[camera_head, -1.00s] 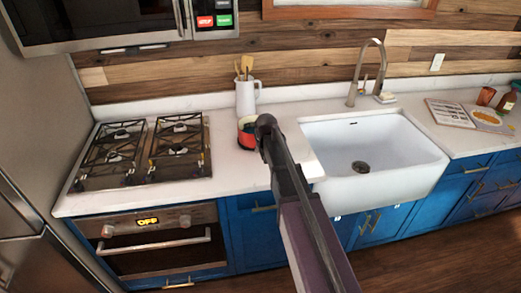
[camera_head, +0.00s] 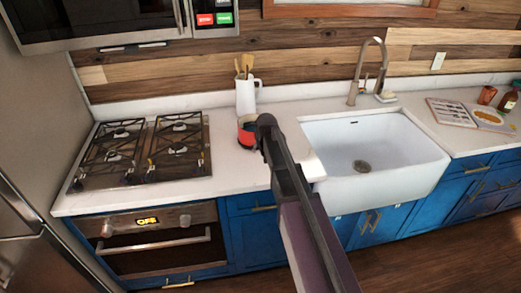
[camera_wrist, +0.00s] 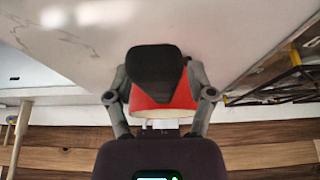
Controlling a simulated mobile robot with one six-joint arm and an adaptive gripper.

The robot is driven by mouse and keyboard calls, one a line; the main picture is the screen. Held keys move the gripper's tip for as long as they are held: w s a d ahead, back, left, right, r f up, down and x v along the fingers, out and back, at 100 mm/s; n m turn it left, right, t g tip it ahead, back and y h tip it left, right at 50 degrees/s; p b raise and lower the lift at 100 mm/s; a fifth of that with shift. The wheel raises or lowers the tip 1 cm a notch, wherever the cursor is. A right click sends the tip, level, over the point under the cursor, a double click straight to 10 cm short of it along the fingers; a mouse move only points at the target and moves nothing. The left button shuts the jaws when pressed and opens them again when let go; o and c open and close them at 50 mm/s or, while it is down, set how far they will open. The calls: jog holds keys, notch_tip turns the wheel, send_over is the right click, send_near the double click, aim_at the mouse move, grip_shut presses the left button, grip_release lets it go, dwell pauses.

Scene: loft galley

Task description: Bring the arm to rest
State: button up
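My arm reaches from the bottom of the head view up to the counter, and its dark end hides my gripper there. In the wrist view my gripper (camera_wrist: 158,88) has its two fingers spread wide. A red and black container (camera_wrist: 162,106) shows between and beyond them, its black part toward the top of the picture. I see no clear grip on it. In the head view the red and black container (camera_head: 246,134) appears to stand on the white counter (camera_head: 225,170), just left of my arm's end. Its right side is partly hidden.
A white pitcher with utensils (camera_head: 246,97) stands just behind the container. The gas stove (camera_head: 145,150) is to the left and the white sink (camera_head: 375,150) to the right. A microwave (camera_head: 110,20) hangs above the stove. A book (camera_head: 455,112) lies right of the sink.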

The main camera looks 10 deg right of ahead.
jog(key=shift+s, duration=0.1)
dwell(0.3)
jog(key=s+f+g, duration=0.1)
jog(key=s+g, duration=0.3)
jog(key=s, duration=2.4)
jog(key=shift+s+a+f+g, duration=0.2)
jog(key=shift+a+g, duration=0.1)
jog(key=shift+g, duration=0.1)
